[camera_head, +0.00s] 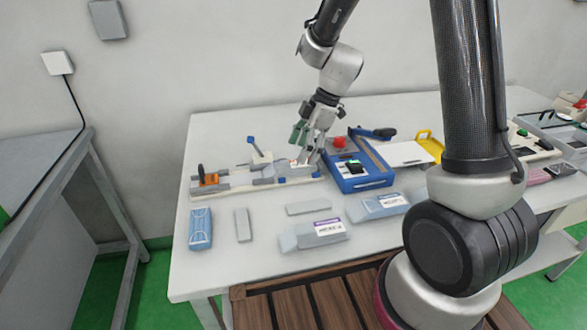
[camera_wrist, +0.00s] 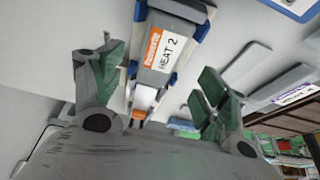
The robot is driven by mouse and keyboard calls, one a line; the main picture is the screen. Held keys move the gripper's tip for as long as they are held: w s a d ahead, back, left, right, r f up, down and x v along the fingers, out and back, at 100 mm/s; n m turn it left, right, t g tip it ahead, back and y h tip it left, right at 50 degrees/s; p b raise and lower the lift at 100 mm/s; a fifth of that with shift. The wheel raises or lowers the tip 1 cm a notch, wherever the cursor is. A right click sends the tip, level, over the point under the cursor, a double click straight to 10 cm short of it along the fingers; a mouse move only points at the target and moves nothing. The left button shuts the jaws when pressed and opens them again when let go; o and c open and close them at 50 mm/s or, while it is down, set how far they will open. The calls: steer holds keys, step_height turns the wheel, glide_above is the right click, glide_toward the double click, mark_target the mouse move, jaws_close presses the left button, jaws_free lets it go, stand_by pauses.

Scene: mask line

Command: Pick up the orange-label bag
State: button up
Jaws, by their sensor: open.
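The orange-label bag (camera_wrist: 168,52) is a grey pouch with a white label that has an orange band and reads "HEAT 2". It lies in a holder with blue corner pieces on the bench fixture. In the head view, the bag (camera_head: 296,163) is small and partly hidden by my fingers. My gripper (camera_head: 314,140) points down over the right end of the fixture, close to the bag. In the wrist view, my gripper (camera_wrist: 158,92) is open and empty, with a green-padded finger on either side of the bag's line. I cannot tell whether a finger touches it.
A blue machine (camera_head: 377,182) with a red button stands close right of my gripper. The fixture rail (camera_head: 235,186) runs left.

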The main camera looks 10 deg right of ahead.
mark_target(296, 163)
steer(key=x, duration=0.5)
steer(key=shift+w+d, duration=0.1)
steer(key=shift+d, duration=0.05)
steer(key=shift+c, duration=0.2)
steer(key=c, duration=0.9)
steer(key=shift+c, duration=0.2)
